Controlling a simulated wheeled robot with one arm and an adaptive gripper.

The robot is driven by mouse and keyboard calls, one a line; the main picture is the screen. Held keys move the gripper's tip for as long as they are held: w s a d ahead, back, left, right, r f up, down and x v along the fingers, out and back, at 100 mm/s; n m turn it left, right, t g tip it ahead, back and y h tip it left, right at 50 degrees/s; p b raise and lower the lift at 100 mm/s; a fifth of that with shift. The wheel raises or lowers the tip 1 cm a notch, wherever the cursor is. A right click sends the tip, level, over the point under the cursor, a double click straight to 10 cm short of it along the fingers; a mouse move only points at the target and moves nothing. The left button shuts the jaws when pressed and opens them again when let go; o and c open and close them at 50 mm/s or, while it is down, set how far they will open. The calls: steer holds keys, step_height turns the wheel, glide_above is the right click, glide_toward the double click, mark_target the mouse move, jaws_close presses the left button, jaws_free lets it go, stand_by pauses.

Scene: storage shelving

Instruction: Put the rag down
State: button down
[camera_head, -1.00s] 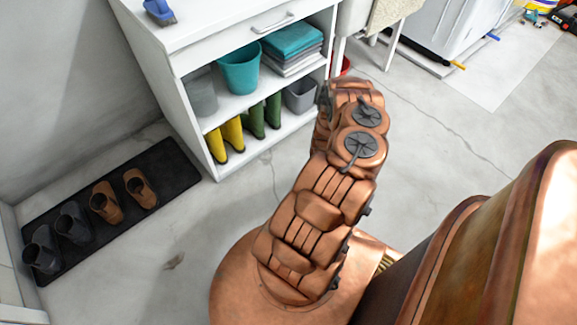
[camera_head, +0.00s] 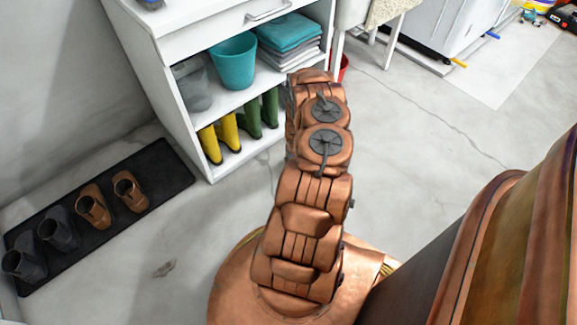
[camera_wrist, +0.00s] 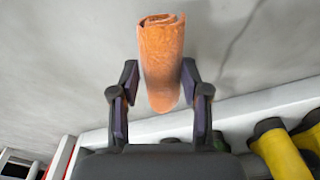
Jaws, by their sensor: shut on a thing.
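The rag (camera_wrist: 160,62) is an orange, rolled-up cloth in the wrist view. It sits upright in the picture between the two dark fingers of my gripper (camera_wrist: 160,88), which is shut on it. Its rolled end points away from the palm. Grey floor shows behind it. In the head view my copper arm reaches toward the white shelf unit, and it hides both the gripper and the rag.
The white shelf unit (camera_head: 191,135) holds a teal bucket (camera_head: 234,60), folded teal and grey cloths (camera_head: 289,38), and yellow (camera_head: 229,133) and green boots (camera_head: 270,107). A dark mat (camera_head: 164,167) with shoes lies at left. Floor (camera_head: 425,130) right of the arm is clear.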

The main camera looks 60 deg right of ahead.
steer(key=shift+w+d+f+b, duration=0.1)
steer(key=shift+w+d+b, duration=0.05)
steer(key=shift+w, duration=0.45)
steer(key=shift+w+d+f+b, duration=0.1)
steer(key=shift+w+d+b, duration=0.05)
steer(key=shift+w, duration=0.45)
steer(key=shift+w+d+f+b, duration=0.15)
steer(key=shift+w+b, duration=0.25)
steer(key=shift+w, duration=0.1)
steer(key=shift+s+f+b, duration=0.15)
steer(key=shift+f+b, duration=0.75)
steer(key=shift+f, duration=0.7)
steer(key=shift+f, duration=0.15)
steer(key=c, duration=0.6)
jaws_free()
steer(key=shift+o, duration=0.2)
